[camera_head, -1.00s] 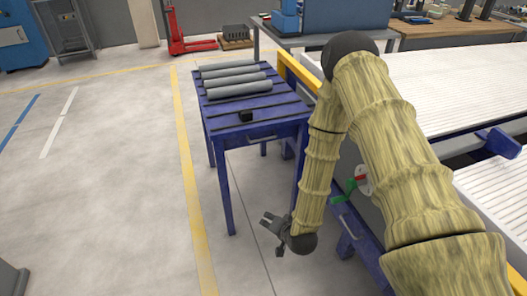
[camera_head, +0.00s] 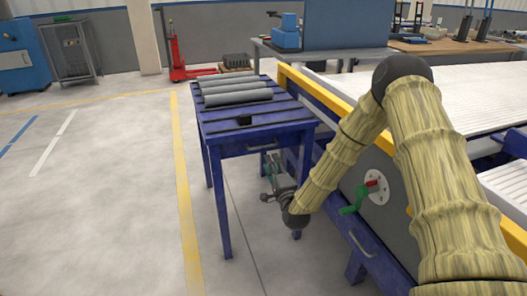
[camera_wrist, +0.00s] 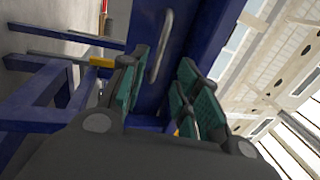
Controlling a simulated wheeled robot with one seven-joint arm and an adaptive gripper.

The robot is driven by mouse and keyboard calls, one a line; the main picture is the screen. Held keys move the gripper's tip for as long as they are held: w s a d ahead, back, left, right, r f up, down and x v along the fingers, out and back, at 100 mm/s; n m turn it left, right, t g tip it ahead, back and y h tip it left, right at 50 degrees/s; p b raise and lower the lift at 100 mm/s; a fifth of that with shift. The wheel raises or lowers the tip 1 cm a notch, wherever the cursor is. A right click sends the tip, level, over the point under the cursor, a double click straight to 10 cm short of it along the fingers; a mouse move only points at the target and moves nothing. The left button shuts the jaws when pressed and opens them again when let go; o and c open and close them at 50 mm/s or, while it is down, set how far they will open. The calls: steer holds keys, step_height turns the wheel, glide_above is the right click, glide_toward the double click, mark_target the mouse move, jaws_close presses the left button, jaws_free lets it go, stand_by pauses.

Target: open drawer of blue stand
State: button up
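The blue stand (camera_head: 285,114) is left of my arm in the head view, with its drawer shut. The drawer's front has a pale bar handle (camera_head: 262,147). My gripper (camera_head: 270,163) is just below and in front of that handle. In the wrist view the handle (camera_wrist: 161,46) stands upright in the picture on the blue drawer front (camera_wrist: 186,40). The two green-padded fingers of my gripper (camera_wrist: 165,68) are spread, with the handle appearing between and beyond their tips. I cannot tell whether a finger touches it. Nothing is held.
The floor left of the stand is clear.

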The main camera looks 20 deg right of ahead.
mark_target(264, 147)
steer(key=w, duration=0.3)
steer(key=w+r+b, duration=0.1)
steer(key=w, duration=0.2)
steer(key=w+r, duration=0.1)
steer(key=w, duration=0.2)
steer(key=shift+w+a+b, duration=0.2)
steer(key=shift+w+b, duration=0.15)
jaws_close()
